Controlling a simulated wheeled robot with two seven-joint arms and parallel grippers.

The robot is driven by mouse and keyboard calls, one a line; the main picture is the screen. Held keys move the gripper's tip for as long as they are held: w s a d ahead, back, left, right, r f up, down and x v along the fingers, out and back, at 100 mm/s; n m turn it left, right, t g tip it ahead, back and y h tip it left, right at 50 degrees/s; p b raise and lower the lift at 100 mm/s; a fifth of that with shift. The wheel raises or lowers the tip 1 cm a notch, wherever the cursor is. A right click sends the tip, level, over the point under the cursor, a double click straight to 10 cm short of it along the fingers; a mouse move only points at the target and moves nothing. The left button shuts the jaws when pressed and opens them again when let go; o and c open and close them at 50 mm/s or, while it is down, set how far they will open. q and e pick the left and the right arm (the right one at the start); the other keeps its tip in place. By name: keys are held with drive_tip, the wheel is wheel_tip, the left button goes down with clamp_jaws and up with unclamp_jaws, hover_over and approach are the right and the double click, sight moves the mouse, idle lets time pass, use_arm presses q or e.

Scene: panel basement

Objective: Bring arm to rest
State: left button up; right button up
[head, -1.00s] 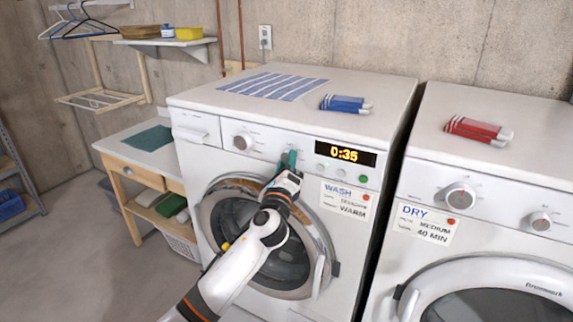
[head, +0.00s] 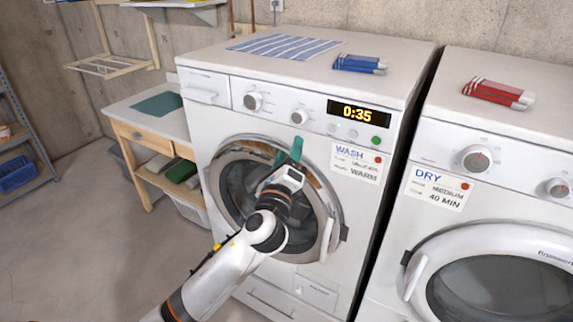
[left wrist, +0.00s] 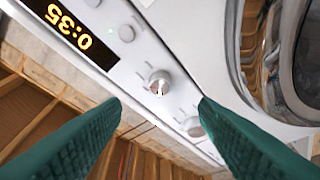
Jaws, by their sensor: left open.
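My left gripper (head: 288,152) is in front of the washer (head: 330,200), at the upper part of its round door (head: 232,185) and below the control panel. Its green fingers are apart with nothing between them. In the left wrist view the two fingers (left wrist: 160,105) frame a panel knob (left wrist: 159,83), which stands beyond them and apart from them. The washer's display (head: 359,113) reads 0:35. The same knob seems to be the one right of centre (head: 299,117) in the head view. My right gripper is not in view.
The dryer (head: 500,210) stands right of the washer. A striped cloth (head: 285,46) and a blue bundle (head: 358,64) lie on the washer, a red bundle (head: 497,93) on the dryer. A wooden table (head: 127,116) stands left. The floor (head: 70,240) at left is clear.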

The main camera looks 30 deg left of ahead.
use_arm(q)
drive_tip(key=shift+v, duration=0.95)
wheel_tip(320, 180, down, 25)
drive_tip(key=w+a+n+g+h+b, duration=0.1)
drive_tip(key=n+g+h, duration=0.1)
drive_tip(key=n+g, duration=0.25)
drive_tip(key=s+f+n+g+h, duration=0.1)
drive_tip(key=s+f+n+g, duration=0.3)
drive_tip(key=f, duration=0.8)
drive_tip(key=s+f+n+g, duration=0.15)
drive_tip(key=s+f, duration=0.45)
drive_tip(key=f, duration=0.6)
drive_tip(key=s+f+n+g+h+b, duration=0.15)
drive_tip(key=s+f+n+g, duration=0.35)
drive_tip(key=s+f, duration=1.3)
drive_tip(key=s+d+f+n+g, duration=0.1)
drive_tip(key=s+f+n+g, duration=0.1)
drive_tip(key=s, duration=0.9)
drive_tip(key=s+d+f+n+g, duration=0.2)
drive_tip(key=s+f+n, duration=0.1)
drive_tip(key=s, duration=0.8)
drive_tip(key=shift+f+n+b, duration=0.2)
drive_tip(key=shift+n+b, duration=0.1)
